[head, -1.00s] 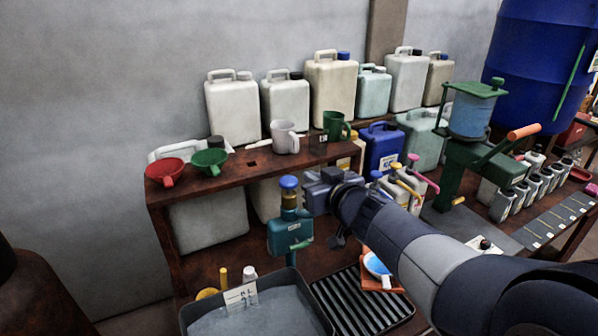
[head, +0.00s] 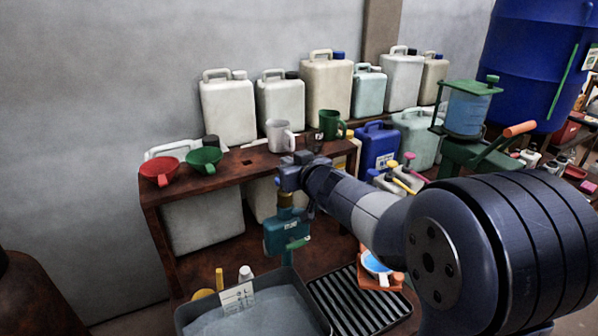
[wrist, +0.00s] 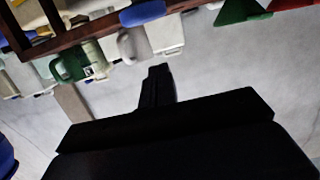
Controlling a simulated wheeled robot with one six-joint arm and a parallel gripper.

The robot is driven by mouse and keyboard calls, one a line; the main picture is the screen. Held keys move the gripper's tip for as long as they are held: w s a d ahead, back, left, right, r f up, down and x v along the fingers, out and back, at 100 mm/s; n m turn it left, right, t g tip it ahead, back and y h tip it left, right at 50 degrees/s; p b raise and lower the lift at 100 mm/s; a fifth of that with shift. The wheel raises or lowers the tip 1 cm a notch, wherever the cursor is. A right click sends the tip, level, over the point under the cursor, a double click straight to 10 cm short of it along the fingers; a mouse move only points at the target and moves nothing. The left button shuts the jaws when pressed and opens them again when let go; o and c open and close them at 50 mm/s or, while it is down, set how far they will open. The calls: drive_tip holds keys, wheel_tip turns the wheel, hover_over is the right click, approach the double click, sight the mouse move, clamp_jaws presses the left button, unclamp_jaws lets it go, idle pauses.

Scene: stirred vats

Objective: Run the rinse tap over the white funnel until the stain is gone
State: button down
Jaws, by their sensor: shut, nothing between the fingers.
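The white funnel (head: 376,264) lies in an orange holder (head: 380,284) on the black ribbed drain rack; a blue stain shows on its inside. The rinse tap (head: 287,232) is a teal body with a green lever, standing left of the funnel at the back of the sink. Its blue top is mostly hidden behind my gripper (head: 291,176) in the head view. A blue cap shape (wrist: 142,13) shows beyond my fingers in the wrist view. My gripper (wrist: 157,74) is shut and empty, close above the tap; I cannot tell whether it touches.
A grey basin (head: 250,312) stands at the front. Jugs stand behind, and a blue jerrycan (head: 378,147) stands right.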

drive_tip(key=shift+w+a+f+b, duration=0.15)
drive_tip(key=shift+f+b, duration=0.35)
drive_tip(key=shift+f, duration=0.55)
drive_tip(key=shift+w+d+f+b, duration=0.1)
drive_tip(key=shift+f+b, duration=0.4)
drive_tip(key=shift+f, duration=0.5)
drive_tip(key=shift+f+b, duration=0.55)
drive_tip(key=shift+f, duration=0.5)
